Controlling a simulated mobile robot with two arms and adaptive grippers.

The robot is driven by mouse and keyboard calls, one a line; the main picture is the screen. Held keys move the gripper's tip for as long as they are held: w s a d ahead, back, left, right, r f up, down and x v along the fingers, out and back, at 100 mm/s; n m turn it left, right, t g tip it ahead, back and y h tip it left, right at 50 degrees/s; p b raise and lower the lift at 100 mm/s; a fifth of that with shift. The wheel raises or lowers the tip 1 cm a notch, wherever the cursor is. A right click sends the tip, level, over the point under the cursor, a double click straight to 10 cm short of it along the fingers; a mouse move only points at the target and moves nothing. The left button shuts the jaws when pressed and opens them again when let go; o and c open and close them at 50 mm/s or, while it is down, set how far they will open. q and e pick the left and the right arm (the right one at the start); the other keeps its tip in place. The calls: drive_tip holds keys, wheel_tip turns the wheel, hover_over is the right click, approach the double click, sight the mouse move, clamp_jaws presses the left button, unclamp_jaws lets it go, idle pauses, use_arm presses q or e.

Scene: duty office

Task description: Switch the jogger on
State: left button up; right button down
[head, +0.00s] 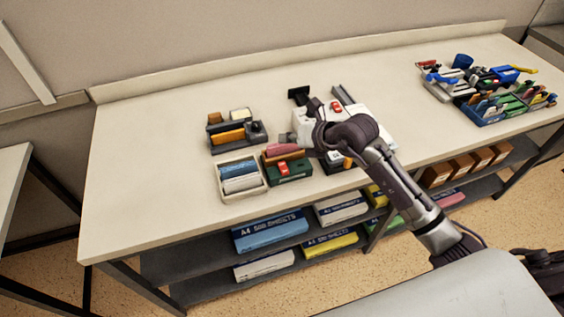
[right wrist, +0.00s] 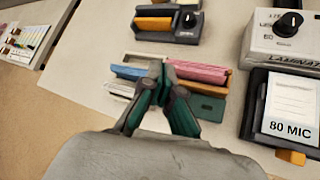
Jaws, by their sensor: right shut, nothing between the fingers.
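A dark green holder (head: 290,174) with pink sheets and a red switch (head: 283,168) stands near the worktop's front edge. In the right wrist view the green holder (right wrist: 209,107) is partly covered by my fingers, and its red switch is hidden. Behind it is a dark grey unit (head: 225,144) with an orange stack and a black knob; its knob shows clearly in the right wrist view (right wrist: 188,20). I cannot tell from a label which one is the jogger. My right gripper (head: 319,138) is shut and empty, above the green holder's area. My left gripper is not seen.
A white laminator (head: 302,123) stands to the right, partly behind my arm, with a black 80 MIC box (right wrist: 255,105) in front. A cream tray (head: 262,190) of sheets is left of the green holder. The worktop's left part (head: 145,165) is clear.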

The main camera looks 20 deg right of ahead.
drive_tip(key=b, duration=0.6)
hover_over(285, 167)
wheel_tip(285, 167, down, 7)
drive_tip(key=shift+f, duration=0.15)
drive_tip(key=shift+w+f+b, duration=0.2)
drive_tip(key=shift+f+b, duration=0.5)
drive_tip(key=shift+f, duration=0.05)
idle(0.6)
drive_tip(key=shift+f, duration=0.35)
